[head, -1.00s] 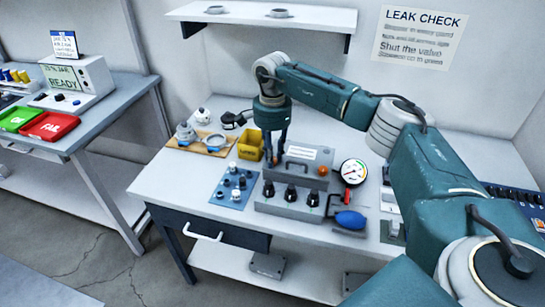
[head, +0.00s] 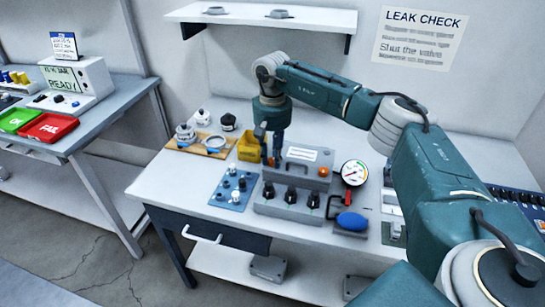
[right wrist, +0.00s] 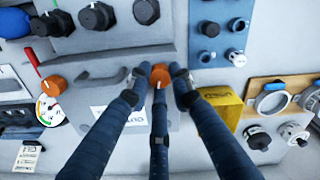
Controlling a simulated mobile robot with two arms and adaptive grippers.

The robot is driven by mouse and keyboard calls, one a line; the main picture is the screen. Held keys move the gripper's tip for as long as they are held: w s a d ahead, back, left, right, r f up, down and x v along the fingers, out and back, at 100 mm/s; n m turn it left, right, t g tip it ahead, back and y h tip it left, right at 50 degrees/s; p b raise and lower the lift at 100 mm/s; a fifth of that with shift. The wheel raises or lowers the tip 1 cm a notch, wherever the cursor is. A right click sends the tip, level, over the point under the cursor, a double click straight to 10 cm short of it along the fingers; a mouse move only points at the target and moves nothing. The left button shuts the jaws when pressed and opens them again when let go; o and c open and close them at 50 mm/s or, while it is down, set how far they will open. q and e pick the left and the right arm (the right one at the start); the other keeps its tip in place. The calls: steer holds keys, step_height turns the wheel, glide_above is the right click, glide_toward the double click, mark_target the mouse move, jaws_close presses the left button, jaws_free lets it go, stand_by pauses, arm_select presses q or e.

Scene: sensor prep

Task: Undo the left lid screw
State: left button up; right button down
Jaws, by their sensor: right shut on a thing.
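The grey box (head: 296,168) stands on the bench, with a white label (head: 303,154) on its lid. My right gripper (head: 270,158) reaches down over the lid's left end. In the right wrist view, the orange left lid screw (right wrist: 160,74) sits between the fingertips of my right gripper (right wrist: 158,84), which are shut on it. In the head view the fingers mostly hide this screw. The other orange lid screw (head: 323,171) is uncovered at the lid's right end, and it also shows in the right wrist view (right wrist: 54,88). My left gripper is out of view.
A yellow bin (head: 249,147) stands close left of the gripper. A blue mat (head: 231,201) with small fittings lies left of the box. Several black knobs (head: 290,194) line its front. A gauge (head: 354,172) and blue bulb (head: 351,221) stand right.

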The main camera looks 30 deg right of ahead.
mark_target(272, 160)
steer(key=shift+n, duration=1.6)
steer(key=c, duration=1.5)
jaws_free()
steer(key=shift+c, duration=0.2)
step_height(272, 160, up, 12)
